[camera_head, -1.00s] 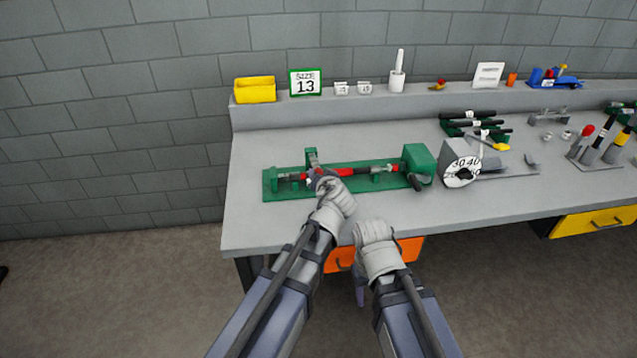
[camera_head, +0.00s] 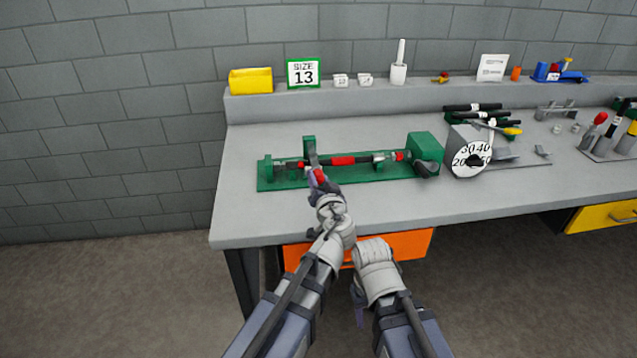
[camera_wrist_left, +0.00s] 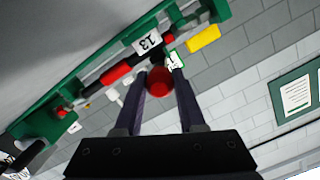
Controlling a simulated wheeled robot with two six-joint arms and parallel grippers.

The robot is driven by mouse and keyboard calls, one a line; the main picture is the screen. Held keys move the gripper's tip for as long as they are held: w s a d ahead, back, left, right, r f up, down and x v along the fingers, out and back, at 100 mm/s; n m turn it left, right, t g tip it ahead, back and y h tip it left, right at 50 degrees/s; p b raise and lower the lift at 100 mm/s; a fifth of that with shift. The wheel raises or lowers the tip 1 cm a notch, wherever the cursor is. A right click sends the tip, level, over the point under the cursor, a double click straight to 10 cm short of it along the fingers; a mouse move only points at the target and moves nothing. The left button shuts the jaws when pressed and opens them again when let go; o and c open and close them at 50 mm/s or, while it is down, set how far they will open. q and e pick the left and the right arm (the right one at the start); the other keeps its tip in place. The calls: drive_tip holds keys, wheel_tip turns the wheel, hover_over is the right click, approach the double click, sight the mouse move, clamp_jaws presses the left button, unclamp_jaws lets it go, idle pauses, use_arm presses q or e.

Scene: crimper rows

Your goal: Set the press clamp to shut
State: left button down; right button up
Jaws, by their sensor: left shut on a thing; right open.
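The green press (camera_head: 385,172) lies along the bench, with a red and black bar (camera_head: 345,161) held lengthwise in it. My left gripper (camera_head: 318,182) is shut on this knob, at the front side of the press. The red knob (camera_wrist_left: 159,81) sits between both fingers in the left wrist view. My right gripper (camera_head: 359,308) hangs low before the bench, its fingers partly hidden by my arm.
A dial block (camera_head: 471,160) stands right of the press. An orange drawer (camera_head: 405,244) is under the bench edge. Bench space before the press is clear.

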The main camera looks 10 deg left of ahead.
use_arm(q)
drive_tip(key=shift+s+f, duration=0.1)
drive_tip(key=shift+f, duration=0.05)
use_arm(e)
drive_tip(key=shift+f, duration=0.1)
use_arm(q)
drive_tip(key=c, duration=0.5)
unclamp_jaws()
